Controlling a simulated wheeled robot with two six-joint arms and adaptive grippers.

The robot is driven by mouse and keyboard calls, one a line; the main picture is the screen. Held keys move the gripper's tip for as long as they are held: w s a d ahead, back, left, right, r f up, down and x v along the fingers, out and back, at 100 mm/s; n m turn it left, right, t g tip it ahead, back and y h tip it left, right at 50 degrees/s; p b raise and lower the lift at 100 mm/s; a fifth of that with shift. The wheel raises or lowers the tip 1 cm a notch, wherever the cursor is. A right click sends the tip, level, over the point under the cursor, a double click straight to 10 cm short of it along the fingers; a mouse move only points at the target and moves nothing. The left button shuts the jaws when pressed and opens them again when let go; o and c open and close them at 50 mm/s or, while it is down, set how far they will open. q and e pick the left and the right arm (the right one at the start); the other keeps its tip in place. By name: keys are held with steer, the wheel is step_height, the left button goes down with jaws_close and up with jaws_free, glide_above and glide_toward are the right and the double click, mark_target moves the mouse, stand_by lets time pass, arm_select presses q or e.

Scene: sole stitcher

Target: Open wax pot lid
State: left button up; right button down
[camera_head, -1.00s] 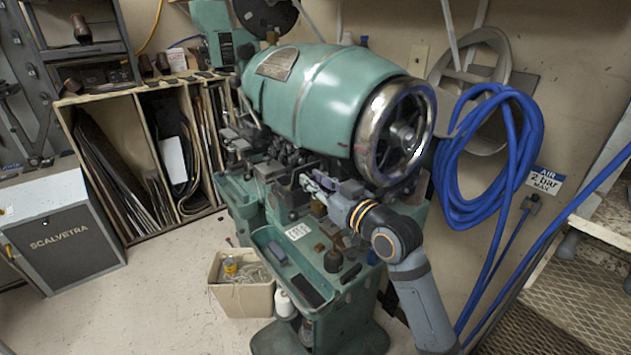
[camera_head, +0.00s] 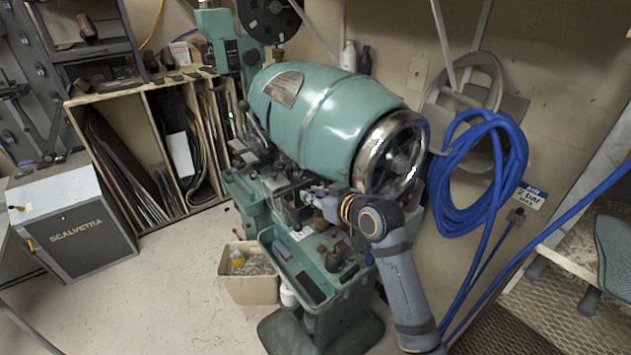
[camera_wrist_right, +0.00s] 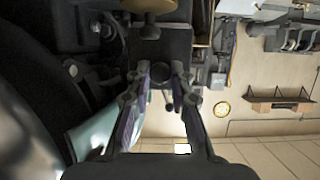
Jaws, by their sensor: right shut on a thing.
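The green sole stitcher (camera_head: 318,108) stands in the middle of the head view. My right gripper (camera_head: 306,194) reaches in from the right, at the mechanism below the drum and left of the handwheel. In the right wrist view the gripper (camera_wrist_right: 162,76) is closed around a small dark knob (camera_wrist_right: 159,72) against a dark block, which I take to be the wax pot lid (camera_wrist_right: 160,47). The lid looks closed, though its edges are hard to make out. In the head view the lid is too small and partly hidden by my gripper. My left gripper is not in view.
The handwheel (camera_head: 392,153) is close beside my right wrist. A green tray (camera_head: 283,262) with small items lies below it. A coiled blue hose (camera_head: 455,185) hangs at the right. A bin (camera_head: 250,287) stands on the floor, with bare floor to its left.

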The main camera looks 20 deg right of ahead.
steer(key=shift+r, duration=0.15)
steer(key=c, duration=1.2)
jaws_free()
steer(key=v, duration=0.7)
steer(key=shift+s, duration=0.2)
